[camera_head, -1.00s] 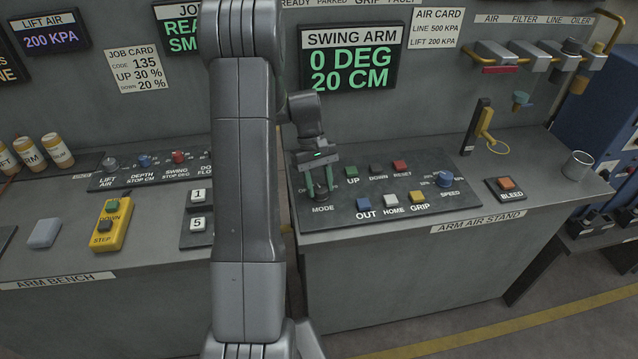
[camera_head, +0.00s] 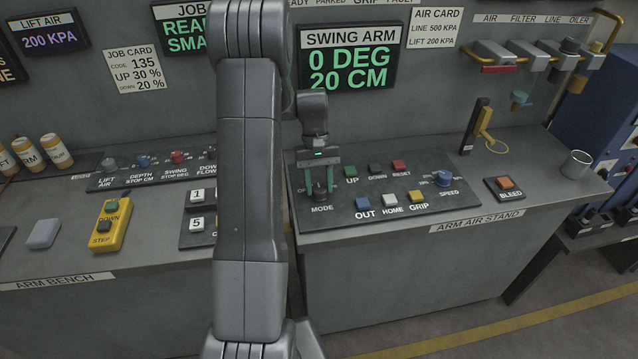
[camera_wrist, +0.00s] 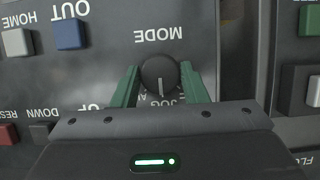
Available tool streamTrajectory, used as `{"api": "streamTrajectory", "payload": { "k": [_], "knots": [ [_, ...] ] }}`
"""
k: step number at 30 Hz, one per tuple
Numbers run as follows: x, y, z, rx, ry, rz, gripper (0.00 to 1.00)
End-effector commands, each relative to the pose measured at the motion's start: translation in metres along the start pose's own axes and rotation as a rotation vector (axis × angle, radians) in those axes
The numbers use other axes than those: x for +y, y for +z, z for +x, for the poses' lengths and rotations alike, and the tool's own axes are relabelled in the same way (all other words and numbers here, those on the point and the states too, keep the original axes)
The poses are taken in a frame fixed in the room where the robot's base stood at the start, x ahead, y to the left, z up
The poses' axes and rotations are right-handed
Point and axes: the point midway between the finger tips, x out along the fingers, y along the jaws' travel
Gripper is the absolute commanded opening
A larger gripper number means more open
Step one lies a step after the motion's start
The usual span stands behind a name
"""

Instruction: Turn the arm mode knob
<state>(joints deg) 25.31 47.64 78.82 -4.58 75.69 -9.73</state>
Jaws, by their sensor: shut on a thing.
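The arm mode knob is a round black knob (camera_wrist: 160,74) with a pale pointer line, above the upside-down word JOG in the wrist view. In the head view the knob (camera_head: 320,193) sits above the MODE label at the left of the stand's black panel. My gripper (camera_head: 320,186) points down over it, one green finger on each side. In the wrist view my gripper (camera_wrist: 160,86) has its green fingers against the knob's left and right sides. Part of the lettering around the knob is hidden by the gripper.
Next to the knob are the blue OUT button (camera_head: 362,204), white HOME button (camera_head: 391,201) and green UP button (camera_head: 350,172). The SWING ARM display (camera_head: 350,68) reads 0 DEG, 20 CM. A yellow hook stand (camera_head: 480,125) is at right.

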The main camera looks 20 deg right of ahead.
Motion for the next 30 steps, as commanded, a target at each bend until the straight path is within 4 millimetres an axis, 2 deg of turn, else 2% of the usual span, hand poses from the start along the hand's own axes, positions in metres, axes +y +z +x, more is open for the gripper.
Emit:
{"api": "streamTrajectory", "payload": {
  "k": [1, 3, 4, 12, 16, 20, 30],
  "knots": [
    [0.000, -0.001, -0.001, 0.003, 0.001, 0.000, 0.45],
    [0.000, -0.001, -0.001, 0.003, 0.001, -0.001, 0.59],
    [0.000, -0.001, -0.001, 0.003, 0.001, -0.001, 0.61],
    [0.000, 0.000, -0.001, 0.001, 0.001, -0.001, 0.61],
    [0.000, -0.001, -0.010, 0.004, 0.002, -0.001, 0.61],
    [0.000, -0.002, -0.032, 0.007, 0.002, -0.001, 0.61],
    [0.000, -0.002, -0.108, 0.006, 0.002, -0.001, 0.61]
  ]
}}
